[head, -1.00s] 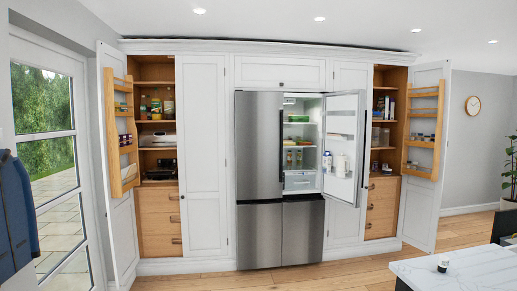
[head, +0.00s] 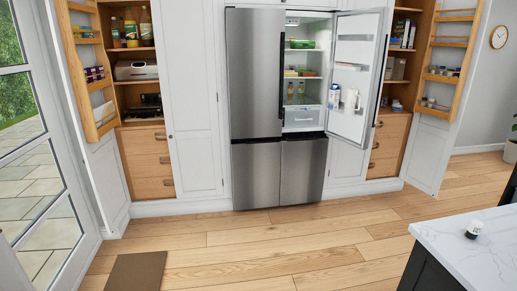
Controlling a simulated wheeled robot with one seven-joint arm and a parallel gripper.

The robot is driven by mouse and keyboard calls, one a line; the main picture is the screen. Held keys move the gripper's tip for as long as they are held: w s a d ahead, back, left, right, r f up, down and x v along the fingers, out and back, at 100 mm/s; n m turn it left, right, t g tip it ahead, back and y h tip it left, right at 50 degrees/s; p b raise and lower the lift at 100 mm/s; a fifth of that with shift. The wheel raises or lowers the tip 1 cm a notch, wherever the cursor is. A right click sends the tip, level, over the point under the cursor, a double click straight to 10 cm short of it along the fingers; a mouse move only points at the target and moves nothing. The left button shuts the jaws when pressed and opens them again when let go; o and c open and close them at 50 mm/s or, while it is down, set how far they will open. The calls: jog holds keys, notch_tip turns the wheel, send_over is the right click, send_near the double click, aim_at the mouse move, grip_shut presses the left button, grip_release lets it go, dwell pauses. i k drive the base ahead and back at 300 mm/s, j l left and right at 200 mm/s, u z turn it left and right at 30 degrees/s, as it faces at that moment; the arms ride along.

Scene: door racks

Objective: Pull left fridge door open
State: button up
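The stainless steel fridge stands straight ahead against the back wall in the head view. Its upper left door (head: 255,75) is shut, with a dark vertical handle (head: 282,75) along its right edge. The upper right door (head: 354,72) stands open, swung out to the right, with bottles in its racks. Lit shelves (head: 303,75) with food show behind it. The two lower doors are shut. My gripper is not in view.
Cupboards with open rack doors stand on the left (head: 84,60) and right (head: 449,62). A marble-topped island (head: 480,248) is at the lower right. A brown mat (head: 137,270) lies at the lower left. The wooden floor (head: 270,240) before the fridge is clear.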

aim_at(256, 37)
jog(key=i+u, duration=0.1)
jog(key=i, duration=2.7)
